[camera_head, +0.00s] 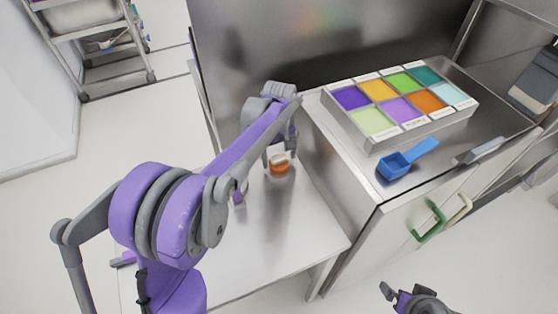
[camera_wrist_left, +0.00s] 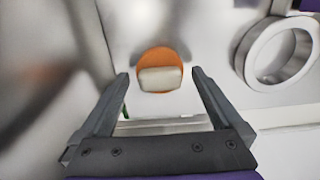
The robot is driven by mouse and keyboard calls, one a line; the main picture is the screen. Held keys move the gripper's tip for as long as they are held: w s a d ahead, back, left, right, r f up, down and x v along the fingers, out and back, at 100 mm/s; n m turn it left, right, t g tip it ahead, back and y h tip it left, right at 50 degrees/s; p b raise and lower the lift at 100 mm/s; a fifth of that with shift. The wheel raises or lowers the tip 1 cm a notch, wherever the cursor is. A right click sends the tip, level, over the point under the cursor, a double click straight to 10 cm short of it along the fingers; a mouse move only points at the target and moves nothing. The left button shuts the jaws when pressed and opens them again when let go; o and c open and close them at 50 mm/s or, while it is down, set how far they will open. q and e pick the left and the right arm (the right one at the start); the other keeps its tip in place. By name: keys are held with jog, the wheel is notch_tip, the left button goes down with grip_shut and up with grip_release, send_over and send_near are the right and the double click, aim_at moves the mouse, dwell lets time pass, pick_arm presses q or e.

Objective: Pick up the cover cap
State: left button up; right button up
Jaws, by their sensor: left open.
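The likely cover cap (camera_head: 280,168) is a small round orange piece with a pale beige block on top. It sits on the low metal table under my left gripper (camera_head: 279,150). In the left wrist view, the orange cap (camera_wrist_left: 160,56) and its beige block lie ahead, between the two finger lines. My left gripper is open with a finger on each side. Whether the fingers are level with the cap, I cannot tell. Part of my right gripper (camera_head: 400,294) shows at the bottom right, away from the cap; its opening is unclear.
A metal ring (camera_wrist_left: 280,54) lies right of the cap in the left wrist view. The higher metal counter (camera_head: 352,178) beside the low table holds a tray of coloured compartments (camera_head: 375,146) and a blue scoop (camera_head: 405,161). The low table's front (camera_head: 285,245) is clear.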

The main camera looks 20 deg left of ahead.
pick_arm(q)
jog(key=shift+f, duration=0.7)
jog(key=c, duration=1)
